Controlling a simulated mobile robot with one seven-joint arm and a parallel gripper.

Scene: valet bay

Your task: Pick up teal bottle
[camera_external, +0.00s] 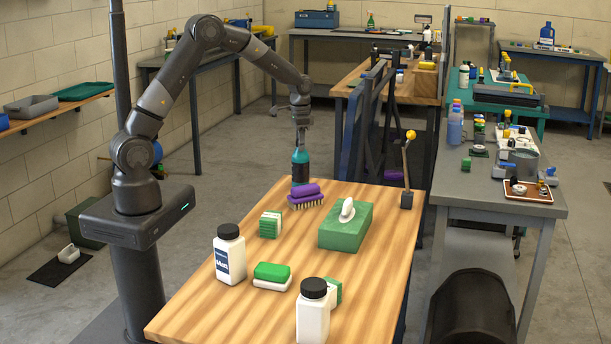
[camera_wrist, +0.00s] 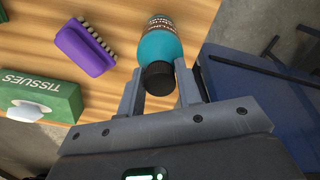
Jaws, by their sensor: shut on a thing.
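The teal bottle (camera_external: 300,170) has a dark cap and stands upright at the far end of the wooden table (camera_external: 205,290), behind a purple brush (camera_external: 306,197). In the wrist view the bottle (camera_wrist: 160,45) has its dark cap end between the two fingers of my gripper (camera_wrist: 160,88). My gripper (camera_external: 301,148) comes down on the bottle from above and is shut on it near the cap. The bottle's base is partly hidden by the brush in the outside view, so I cannot tell if it touches the table.
The purple brush (camera_wrist: 85,48) lies close beside the bottle. A green tissue box (camera_external: 345,230), white bottles with black caps (camera_external: 229,255), a green-and-white sponge (camera_external: 272,275) and a small green block (camera_external: 270,224) stand nearer. A lever with a yellow knob (camera_external: 407,165) rises at the right edge.

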